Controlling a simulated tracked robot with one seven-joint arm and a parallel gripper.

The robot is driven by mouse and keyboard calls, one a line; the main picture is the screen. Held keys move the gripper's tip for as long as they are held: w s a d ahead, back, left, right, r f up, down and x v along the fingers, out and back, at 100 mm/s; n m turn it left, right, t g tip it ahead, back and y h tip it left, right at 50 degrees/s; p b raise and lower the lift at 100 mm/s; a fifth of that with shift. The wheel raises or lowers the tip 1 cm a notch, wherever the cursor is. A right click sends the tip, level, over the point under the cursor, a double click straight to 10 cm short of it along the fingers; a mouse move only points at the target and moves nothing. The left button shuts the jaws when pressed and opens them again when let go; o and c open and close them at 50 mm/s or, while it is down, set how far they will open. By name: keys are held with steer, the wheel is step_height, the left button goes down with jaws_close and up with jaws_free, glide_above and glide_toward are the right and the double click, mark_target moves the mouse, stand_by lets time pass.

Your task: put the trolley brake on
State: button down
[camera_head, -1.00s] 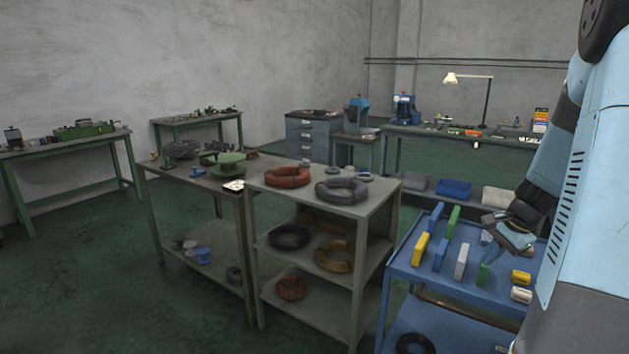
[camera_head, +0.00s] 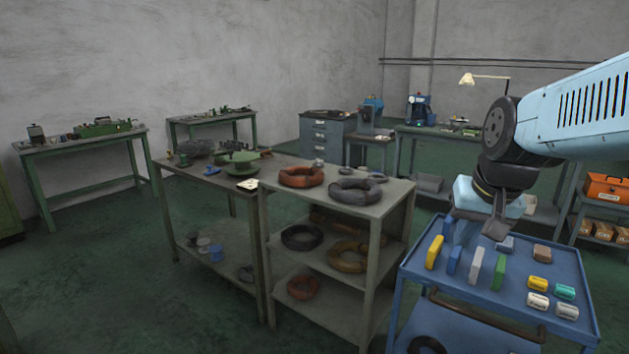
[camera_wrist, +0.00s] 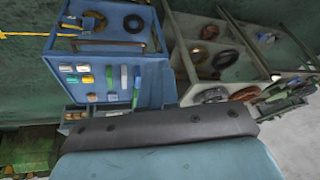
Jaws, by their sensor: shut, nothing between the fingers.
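The blue trolley (camera_head: 408,265) stands at the lower right of the head view. It also shows in the wrist view (camera_wrist: 150,75), seen from above and turned round. A brown handle bar (camera_head: 485,318) runs along its near side. I cannot make out a brake, and the trolley's feet are out of the head view.
Upright coloured blocks, such as a yellow one (camera_head: 434,252), and small labelled rolls (camera_head: 538,301) stand on the trolley top. A grey shelf (camera_head: 372,208) with rings stands close to its left. Green floor (camera_head: 120,270) is open at the left.

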steer(key=s+a+r+n+t, duration=0.1)
steer(key=s+a+n, duration=0.1)
steer(key=s, duration=0.3)
steer(key=shift+s+r+n, duration=0.25)
steer(key=shift+n, duration=0.15)
steer(key=shift+a, duration=0.1)
